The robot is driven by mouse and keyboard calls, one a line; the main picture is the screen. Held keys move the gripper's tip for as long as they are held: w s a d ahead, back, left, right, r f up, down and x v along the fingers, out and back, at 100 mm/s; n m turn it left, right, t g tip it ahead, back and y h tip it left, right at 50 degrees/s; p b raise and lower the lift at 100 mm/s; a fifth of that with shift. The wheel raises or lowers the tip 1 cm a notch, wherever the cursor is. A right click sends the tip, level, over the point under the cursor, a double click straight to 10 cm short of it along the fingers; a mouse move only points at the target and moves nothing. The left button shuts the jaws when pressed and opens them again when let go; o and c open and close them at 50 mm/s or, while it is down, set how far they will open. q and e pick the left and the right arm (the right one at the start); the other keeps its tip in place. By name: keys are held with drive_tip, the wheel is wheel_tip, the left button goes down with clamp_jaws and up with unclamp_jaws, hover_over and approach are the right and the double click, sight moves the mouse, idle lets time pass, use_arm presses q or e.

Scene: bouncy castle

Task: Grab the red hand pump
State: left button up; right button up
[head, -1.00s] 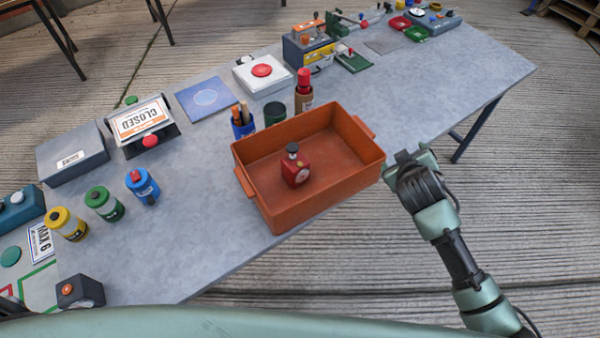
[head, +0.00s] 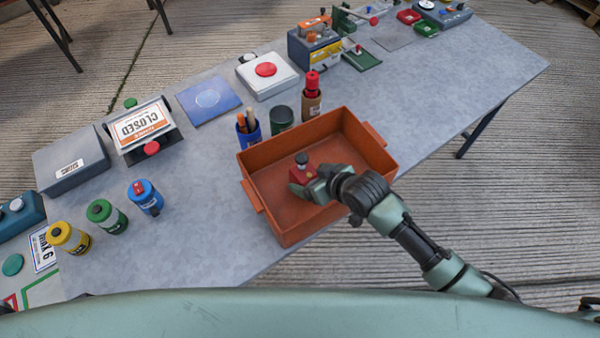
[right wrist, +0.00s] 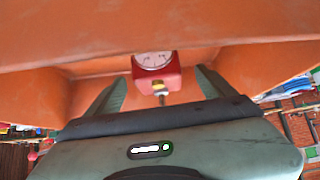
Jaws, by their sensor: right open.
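The red hand pump (head: 300,172) stands in the orange tray (head: 258,218). It has a dark knob on top, and a white dial shows on it in the right wrist view (right wrist: 158,72). My right gripper (head: 305,184) reaches into the tray right at the pump and hides its lower part in the head view. In the right wrist view the right gripper's two fingers (right wrist: 158,88) are apart, with the pump between and just beyond their tips. I cannot tell whether they touch it. My left gripper is not in view.
The tray walls stand around the right gripper. Behind the tray are a blue pen cup (head: 247,132), a dark green can (head: 283,117) and a brown holder with a red item (head: 312,97). Blue, green and yellow canisters (head: 145,197) stand to the left. The table (head: 205,245) is bare left of the tray.

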drive_tip(key=shift+p+x, duration=0.6)
drive_tip(key=shift+x, duration=2.1)
drive_tip(key=shift+d+f, duration=0.1)
drive_tip(key=shift+d, duration=0.1)
drive_tip(key=c, duration=1.6)
drive_tip(key=shift+w, duration=0.1)
clamp_jaws()
